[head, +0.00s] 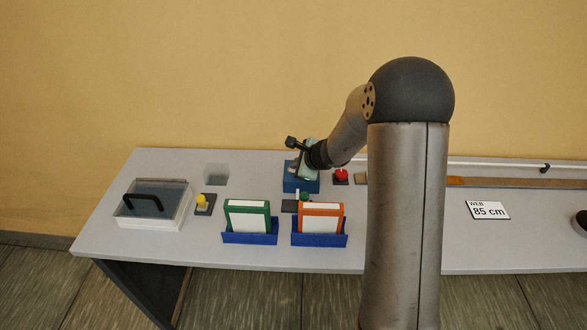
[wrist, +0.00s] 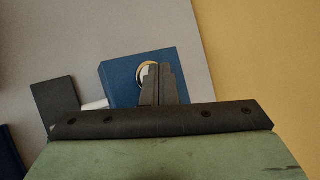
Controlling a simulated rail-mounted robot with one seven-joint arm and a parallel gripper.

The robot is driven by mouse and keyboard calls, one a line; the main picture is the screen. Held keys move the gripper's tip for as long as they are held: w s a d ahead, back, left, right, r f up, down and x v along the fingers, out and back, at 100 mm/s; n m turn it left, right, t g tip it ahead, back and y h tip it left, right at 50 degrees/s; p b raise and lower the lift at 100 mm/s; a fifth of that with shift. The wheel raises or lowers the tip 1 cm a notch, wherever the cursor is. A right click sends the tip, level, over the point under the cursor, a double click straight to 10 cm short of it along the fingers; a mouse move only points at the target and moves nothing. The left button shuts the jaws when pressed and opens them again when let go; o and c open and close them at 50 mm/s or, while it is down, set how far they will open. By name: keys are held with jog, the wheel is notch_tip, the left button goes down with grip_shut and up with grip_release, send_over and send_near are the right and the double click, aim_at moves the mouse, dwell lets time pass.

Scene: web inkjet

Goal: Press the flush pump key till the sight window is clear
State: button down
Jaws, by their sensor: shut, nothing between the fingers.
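My gripper (head: 304,174) points down over a blue block (head: 290,187) at the back of the table. In the wrist view my gripper (wrist: 160,70) is shut and empty, its fingers together in front of the blue block (wrist: 118,85). A round gold-rimmed, pale spot (wrist: 141,71) on the block is partly hidden by the fingers. I cannot tell whether the fingertips touch it. A red button (head: 341,174), a green button (head: 305,196) and a yellow knob (head: 201,200) on dark bases stand nearby. None is labelled legibly as the flush pump key, and the sight window is not identifiable.
A green-framed card (head: 247,217) and an orange-framed card (head: 320,218) stand in blue holders in front. A "WEB 85 cm" sign (head: 488,210) lies right.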

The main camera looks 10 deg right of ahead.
jog(key=shift+r+p, duration=0.5)
jog(key=shift+r, duration=0.3)
notch_tip(320, 180, up, 5)
jog(key=p, duration=0.4)
jog(key=shift+r, duration=0.1)
dwell(0.5)
